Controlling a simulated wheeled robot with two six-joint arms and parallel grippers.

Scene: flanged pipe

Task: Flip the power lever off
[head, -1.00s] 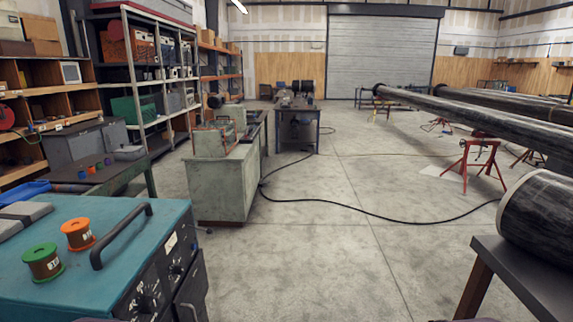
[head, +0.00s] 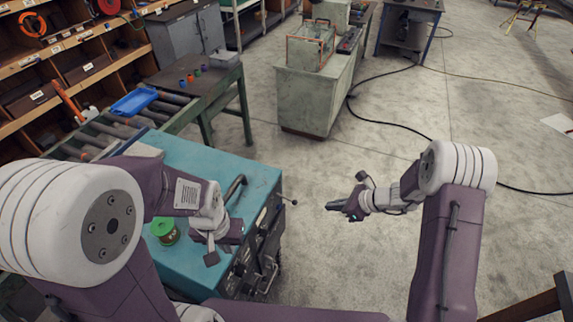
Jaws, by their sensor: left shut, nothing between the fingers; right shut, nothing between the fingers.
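The teal-topped machine (head: 258,178) stands at the lower left in the head view, its dark front panel with knobs facing right. A thin lever with a small dark ball end (head: 293,202) sticks out from the panel's upper far part; I take it as the power lever. My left gripper (head: 234,238) is over the machine's front top edge, shut, its fingers hard to make out. My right gripper (head: 332,206) is shut and empty, to the right of the lever's ball and apart from it, pointing left toward the machine.
A green spool (head: 163,230) sits on the machine top, beside my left arm. A dark handle (head: 234,188) rises near its front edge. A roller table with a blue tray (head: 134,102) is behind. A grey-green cabinet (head: 312,100) stands farther back. The floor to the right is open, with a black cable.

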